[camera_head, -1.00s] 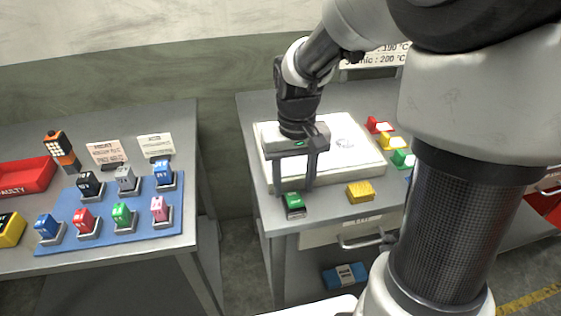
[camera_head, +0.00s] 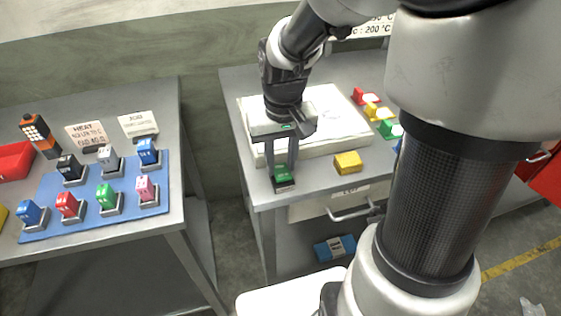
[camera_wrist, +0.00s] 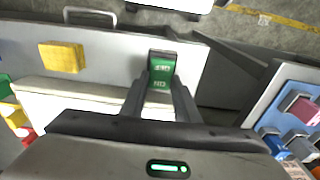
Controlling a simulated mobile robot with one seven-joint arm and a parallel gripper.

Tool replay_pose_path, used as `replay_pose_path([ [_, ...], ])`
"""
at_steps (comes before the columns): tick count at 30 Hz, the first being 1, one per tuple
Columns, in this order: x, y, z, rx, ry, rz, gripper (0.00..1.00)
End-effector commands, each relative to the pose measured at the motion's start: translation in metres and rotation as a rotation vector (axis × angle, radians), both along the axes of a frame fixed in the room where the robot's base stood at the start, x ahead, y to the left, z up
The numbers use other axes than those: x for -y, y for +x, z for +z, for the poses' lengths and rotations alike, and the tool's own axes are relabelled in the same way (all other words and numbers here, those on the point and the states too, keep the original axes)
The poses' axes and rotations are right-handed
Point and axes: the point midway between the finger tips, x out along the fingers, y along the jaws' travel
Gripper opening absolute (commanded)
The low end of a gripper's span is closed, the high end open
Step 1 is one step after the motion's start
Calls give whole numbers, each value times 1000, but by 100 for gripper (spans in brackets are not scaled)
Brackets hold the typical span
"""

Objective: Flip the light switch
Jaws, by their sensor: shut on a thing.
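A small green switch (camera_head: 282,174) with a dark base sits at the front left corner of the right-hand table. It also shows in the wrist view (camera_wrist: 161,72), where its green face carries white lettering that seems to read OFF and ON. My gripper (camera_head: 281,168) points down at it, with the two fingers at its sides. In the wrist view my fingers (camera_wrist: 160,84) close in on the green switch from left and right. The gripper is shut on it. The exact finger contact is partly hidden.
A yellow block (camera_head: 347,162) lies right of the switch, and a white board (camera_head: 335,125) lies behind. Red, yellow and green blocks stand farther right. A left table holds a blue board (camera_head: 125,207) with several coloured switches. A gap separates the tables.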

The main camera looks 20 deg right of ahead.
Motion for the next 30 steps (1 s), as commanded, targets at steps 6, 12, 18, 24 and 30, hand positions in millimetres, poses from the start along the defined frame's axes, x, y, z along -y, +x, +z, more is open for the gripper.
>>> replay_pose_path([
  [6,0,-6,-4,191,-3,0,6],
  [12,-1,-10,-2,277,-2,1,6],
  [18,-2,-11,-2,284,-1,5,6],
  [24,-2,-12,-3,281,-1,6,38],
  [30,-1,-12,-3,280,-4,6,47],
])
